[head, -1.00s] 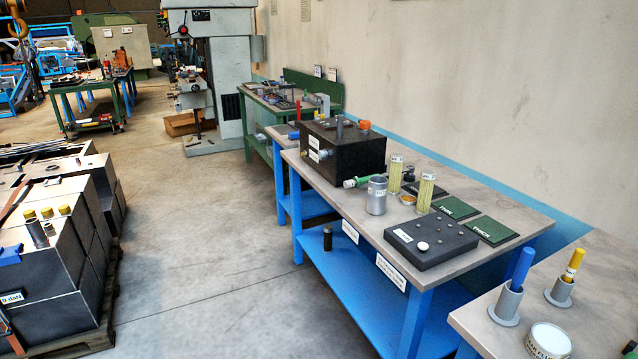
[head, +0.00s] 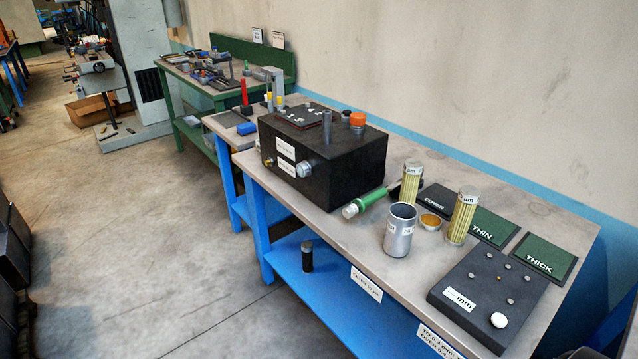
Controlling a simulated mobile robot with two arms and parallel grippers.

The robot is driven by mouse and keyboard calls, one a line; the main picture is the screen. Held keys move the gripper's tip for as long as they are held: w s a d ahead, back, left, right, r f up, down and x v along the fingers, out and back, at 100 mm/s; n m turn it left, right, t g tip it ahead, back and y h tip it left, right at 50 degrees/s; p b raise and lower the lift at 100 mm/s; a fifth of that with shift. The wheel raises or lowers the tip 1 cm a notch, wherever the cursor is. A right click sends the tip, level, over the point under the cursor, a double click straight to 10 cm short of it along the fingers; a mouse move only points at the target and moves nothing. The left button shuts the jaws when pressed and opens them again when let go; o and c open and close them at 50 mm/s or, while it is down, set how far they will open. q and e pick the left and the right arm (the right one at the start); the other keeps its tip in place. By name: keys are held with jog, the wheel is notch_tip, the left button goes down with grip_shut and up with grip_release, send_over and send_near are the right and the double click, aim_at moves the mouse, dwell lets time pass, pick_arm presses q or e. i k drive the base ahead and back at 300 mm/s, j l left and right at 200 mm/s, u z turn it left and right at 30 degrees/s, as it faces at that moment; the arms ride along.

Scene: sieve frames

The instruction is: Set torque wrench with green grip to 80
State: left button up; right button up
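The torque wrench with the green grip (head: 372,199) lies on the grey tabletop (head: 330,207) of the blue bench, in front of the black box. Neither of my grippers is in view.
Around the wrench stand a black box (head: 318,160) with an orange cap, a metal cup (head: 400,232), glass cylinders (head: 463,218) and a small round tin (head: 431,222). Green THIN (head: 492,228) and THICK (head: 544,256) mats and a dark plate (head: 485,290) lie right. Floor (head: 150,260) left is clear.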

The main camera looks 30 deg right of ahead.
aim_at(349, 211)
jog(key=i, duration=2.1)
jog(key=i+z, duration=0.25)
jog(key=i, duration=0.25)
jog(key=i+j+z, duration=0.25)
jog(key=i, duration=0.2)
jog(key=i+j+z, duration=0.3)
jog(key=i, duration=0.15)
jog(key=z, duration=2.3)
